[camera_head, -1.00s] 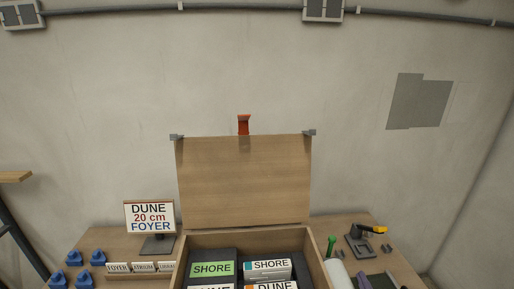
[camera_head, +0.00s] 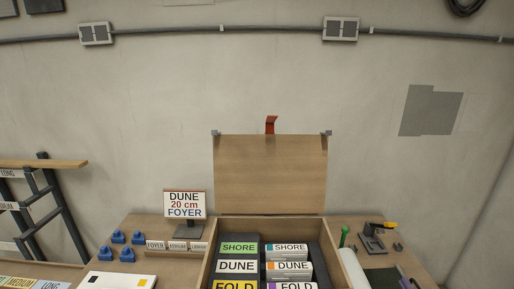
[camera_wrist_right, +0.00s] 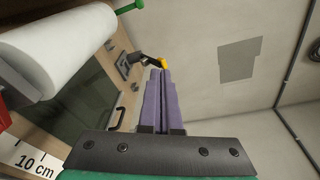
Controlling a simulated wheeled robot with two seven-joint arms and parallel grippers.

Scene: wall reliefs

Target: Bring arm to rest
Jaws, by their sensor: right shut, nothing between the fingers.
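My right gripper (camera_wrist_right: 161,76) shows in the right wrist view, its two purple fingers together and empty. It points toward the bare wall, with the workbench to its left in that picture. I cannot make the right gripper out in the head view. My left gripper is in neither view.
An open wooden box (camera_head: 270,175) holds labelled blocks such as SHORE (camera_head: 239,248). A DUNE 20 cm FOYER sign (camera_head: 185,204) stands left of it. A white roll (camera_wrist_right: 55,58) and a black tool with a yellow end (camera_head: 379,233) lie at right. A rack (camera_head: 50,205) stands at left.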

